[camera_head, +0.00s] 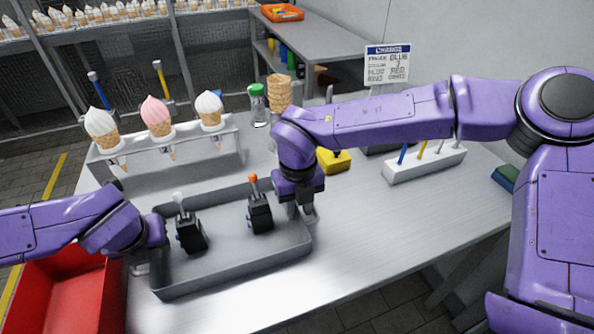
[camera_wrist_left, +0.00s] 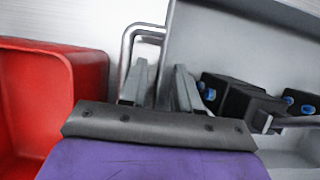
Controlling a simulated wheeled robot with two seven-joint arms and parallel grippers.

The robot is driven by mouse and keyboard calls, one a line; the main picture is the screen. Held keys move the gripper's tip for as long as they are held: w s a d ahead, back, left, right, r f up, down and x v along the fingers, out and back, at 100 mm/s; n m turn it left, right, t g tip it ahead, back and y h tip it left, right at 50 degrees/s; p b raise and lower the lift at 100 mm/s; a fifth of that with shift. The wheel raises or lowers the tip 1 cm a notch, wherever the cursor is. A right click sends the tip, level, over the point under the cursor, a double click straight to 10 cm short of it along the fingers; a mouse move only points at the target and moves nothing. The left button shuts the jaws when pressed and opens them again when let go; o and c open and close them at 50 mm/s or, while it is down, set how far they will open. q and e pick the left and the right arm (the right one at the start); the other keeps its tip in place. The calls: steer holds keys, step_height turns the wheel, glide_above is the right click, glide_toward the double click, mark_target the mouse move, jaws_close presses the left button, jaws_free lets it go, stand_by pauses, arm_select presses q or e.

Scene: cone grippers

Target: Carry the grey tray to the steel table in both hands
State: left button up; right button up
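The grey tray (camera_head: 235,274) lies on the near metal worktop (camera_head: 400,225); its end handle (camera_wrist_left: 130,42) shows in the left wrist view. Two black cone grippers stand in it, one with a white tip (camera_head: 190,235) and one with an orange tip (camera_head: 260,213). My left gripper (camera_wrist_left: 162,88) is at the tray's left end, fingers apart, by the handle and end wall; no grasp is visible. My right gripper (camera_head: 305,213) is down at the tray's right end, its fingers mostly hidden. Another steel table (camera_head: 325,38) stands at the back.
A red bin (camera_head: 65,295) is beside the left end. A cone rack (camera_head: 165,160) with three ice creams stands behind the tray. A white holder (camera_head: 425,165), yellow block (camera_head: 334,161) and stacked cones (camera_head: 279,92) are also behind. An orange bin (camera_head: 282,13) sits on the back table.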

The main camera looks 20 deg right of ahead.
steer(key=shift+r, duration=0.3)
arm_select(q)
steer(key=v, duration=1.2)
arm_select(e)
step_height(320, 180, up, 12)
steer(key=shift+f, duration=0.2)
arm_select(q)
steer(key=shift+s, duration=0.15)
arm_select(e)
steer(key=shift+s+f, duration=0.1)
